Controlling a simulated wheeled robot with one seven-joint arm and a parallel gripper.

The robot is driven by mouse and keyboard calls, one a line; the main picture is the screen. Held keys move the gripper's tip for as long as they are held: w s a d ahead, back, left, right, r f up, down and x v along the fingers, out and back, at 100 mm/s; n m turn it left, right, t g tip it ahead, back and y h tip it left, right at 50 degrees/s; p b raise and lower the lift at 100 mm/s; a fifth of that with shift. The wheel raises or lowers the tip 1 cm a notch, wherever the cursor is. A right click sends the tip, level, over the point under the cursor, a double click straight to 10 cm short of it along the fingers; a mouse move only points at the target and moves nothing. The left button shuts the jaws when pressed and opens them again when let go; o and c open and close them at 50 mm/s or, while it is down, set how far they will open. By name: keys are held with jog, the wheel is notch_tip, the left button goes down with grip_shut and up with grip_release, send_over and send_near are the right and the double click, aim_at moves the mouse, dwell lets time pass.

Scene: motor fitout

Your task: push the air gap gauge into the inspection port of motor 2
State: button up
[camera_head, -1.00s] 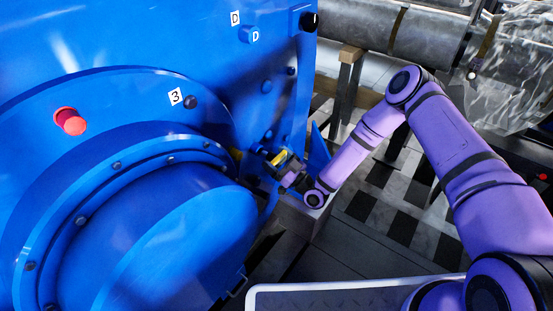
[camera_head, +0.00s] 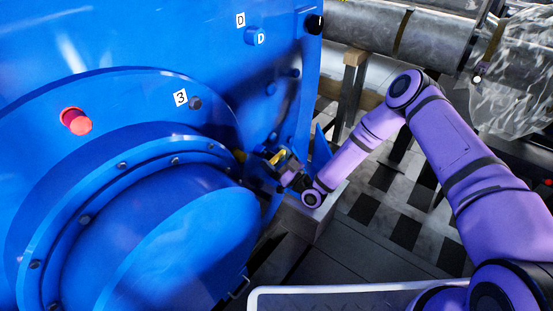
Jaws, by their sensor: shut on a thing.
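A large blue motor (camera_head: 190,235) with a round bolted end cover fills the left half of the head view. No motor number can be read on it; tags "3" and "D" mark a dark plug (camera_head: 195,103) and a blue plug (camera_head: 254,37). My gripper (camera_head: 276,160) is low at the motor's right side, close to the blue housing. It is shut on a small yellow piece, seemingly the air gap gauge (camera_head: 279,156). The gauge's tip and the port in front of it are too small and shadowed to make out, so contact cannot be told.
A red plug (camera_head: 77,121) sticks out of the motor face. A blue upright plate (camera_head: 320,150) stands just right of my gripper, with a grey block (camera_head: 320,215) below. Grey pipes (camera_head: 375,30) on stands lie behind. A tray edge (camera_head: 350,288) crosses the bottom.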

jog(key=shift+w+a, duration=0.5)
jog(key=shift+a, duration=0.2)
jog(key=o, duration=0.8)
jog(key=shift+d, duration=0.1)
jog(key=v, duration=1)
jog(key=shift+s+d+f, duration=0.15)
jog(key=shift+s+d, duration=0.1)
jog(key=shift+w, duration=0.1)
